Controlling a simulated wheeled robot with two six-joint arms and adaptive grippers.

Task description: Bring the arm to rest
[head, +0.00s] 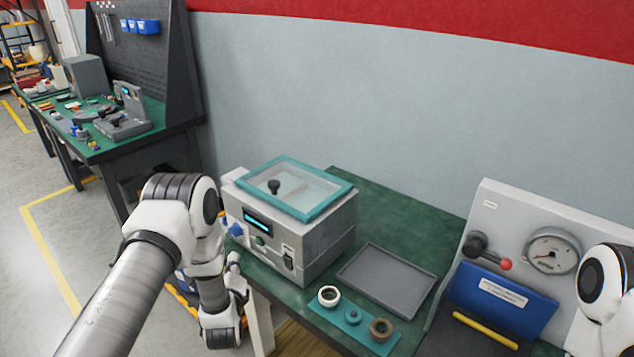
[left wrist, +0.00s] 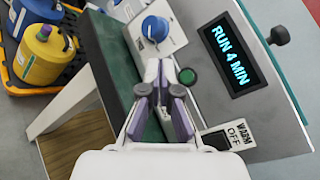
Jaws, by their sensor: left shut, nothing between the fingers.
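My left arm (head: 165,215) comes in from the left and bends down in front of the bench's left edge. My left gripper (head: 234,262) is beside the front of the grey machine (head: 318,242), partly hidden by my wrist. In the left wrist view my left gripper (left wrist: 164,80) is shut and empty, its fingers near the green button (left wrist: 188,76) and blue knob (left wrist: 155,28). I cannot tell whether they touch the panel. The display (left wrist: 229,54) reads "RUN 4 MIN". The teal-framed lid (head: 295,188) is down. My right gripper is out of view.
A grey tray (head: 387,280) and a teal holder (head: 352,328) with rings lie right of the machine. A gauge panel (head: 507,222) stands at the right. Green bench top behind the tray is clear.

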